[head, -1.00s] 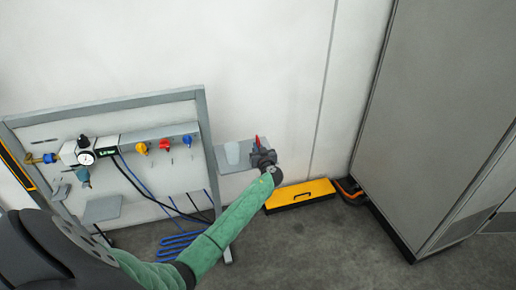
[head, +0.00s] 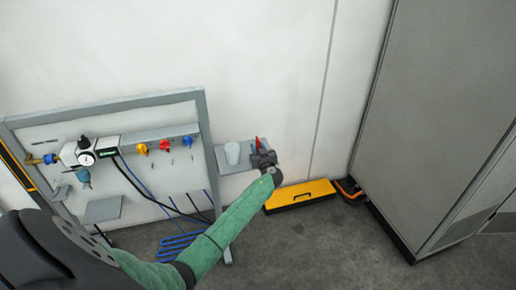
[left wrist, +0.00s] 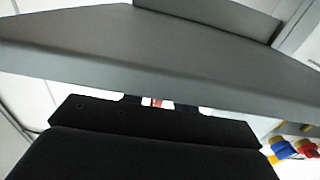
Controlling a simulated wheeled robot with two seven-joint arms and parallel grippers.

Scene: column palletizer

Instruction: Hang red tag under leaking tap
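My left gripper (head: 260,153) is at the small grey shelf (head: 230,169) right of the panel. A red piece, apparently the red tag (head: 257,142), stands up at its fingers. In the left wrist view a bit of red (left wrist: 156,102) shows between the dark fingertips, with light gaps on both sides, so the fingers look apart around it. The rest of the tag is hidden. The panel's taps are yellow (head: 142,149), red (head: 165,145) and blue (head: 187,141); I cannot tell which leaks. Small hooks show near them. My right gripper is out of view.
A grey plate edge (left wrist: 160,60) crosses close in front of the left wrist camera. A yellow case (head: 300,193) lies on the floor, and a tall grey cabinet (head: 440,110) stands at right.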

